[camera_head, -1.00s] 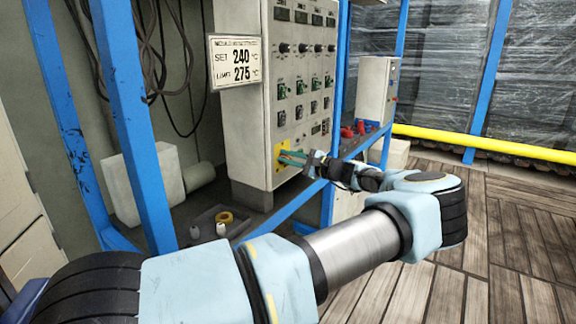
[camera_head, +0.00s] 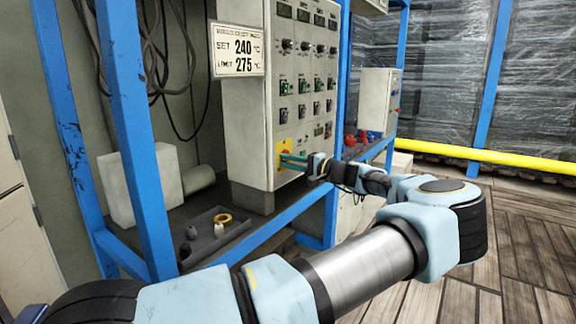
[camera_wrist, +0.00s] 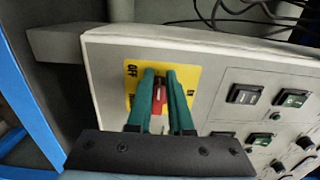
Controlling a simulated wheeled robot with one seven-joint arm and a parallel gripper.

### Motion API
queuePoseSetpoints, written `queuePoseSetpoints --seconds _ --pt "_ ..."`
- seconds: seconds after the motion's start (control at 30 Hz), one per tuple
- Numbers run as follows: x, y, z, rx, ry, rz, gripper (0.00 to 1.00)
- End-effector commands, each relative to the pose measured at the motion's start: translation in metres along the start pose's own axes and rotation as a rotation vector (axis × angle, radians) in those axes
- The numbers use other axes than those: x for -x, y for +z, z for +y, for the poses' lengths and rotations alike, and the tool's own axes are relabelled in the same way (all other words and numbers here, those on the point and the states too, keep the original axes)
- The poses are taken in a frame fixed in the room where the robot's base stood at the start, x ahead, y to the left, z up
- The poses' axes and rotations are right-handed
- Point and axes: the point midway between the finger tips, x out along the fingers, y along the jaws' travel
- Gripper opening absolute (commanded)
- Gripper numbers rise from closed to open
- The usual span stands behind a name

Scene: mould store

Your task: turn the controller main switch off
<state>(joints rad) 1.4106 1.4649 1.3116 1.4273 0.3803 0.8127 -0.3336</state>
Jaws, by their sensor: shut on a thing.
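The controller cabinet (camera_head: 256,150) is a tall pale box of switches and displays. Low on its front is a yellow plate (camera_head: 279,163) with a red main switch handle (camera_head: 285,147). My gripper (camera_head: 284,159) reaches the plate from the right with green fingers. In the wrist view, the fingers (camera_wrist: 159,76) stand on both sides of the red handle (camera_wrist: 157,96) and are shut on it. The yellow plate (camera_wrist: 183,72) has an OFF label at its left and other lettering at its right. The fingers hide part of the handle, so its exact setting is unclear.
Blue rack posts (camera_head: 136,130) stand left of and beside the cabinet. A grey tray (camera_head: 216,238) with small parts sits on the shelf below. A sign (camera_head: 238,50) reads SET 240, LIMIT 275. Wooden floor (camera_head: 515,240) is open at right.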

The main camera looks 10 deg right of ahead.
Motion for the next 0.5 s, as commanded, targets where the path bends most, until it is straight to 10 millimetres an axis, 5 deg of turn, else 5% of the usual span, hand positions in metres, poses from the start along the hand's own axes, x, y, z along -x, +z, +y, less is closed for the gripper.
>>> queuePoseSetpoints --seconds 0.47,0.5 --pt "0.0007 -0.0073 -0.0026 0.017 0.001 0.023 0.00" --pt "0.0006 -0.0073 -0.0028 0.017 0.000 0.023 0.21"
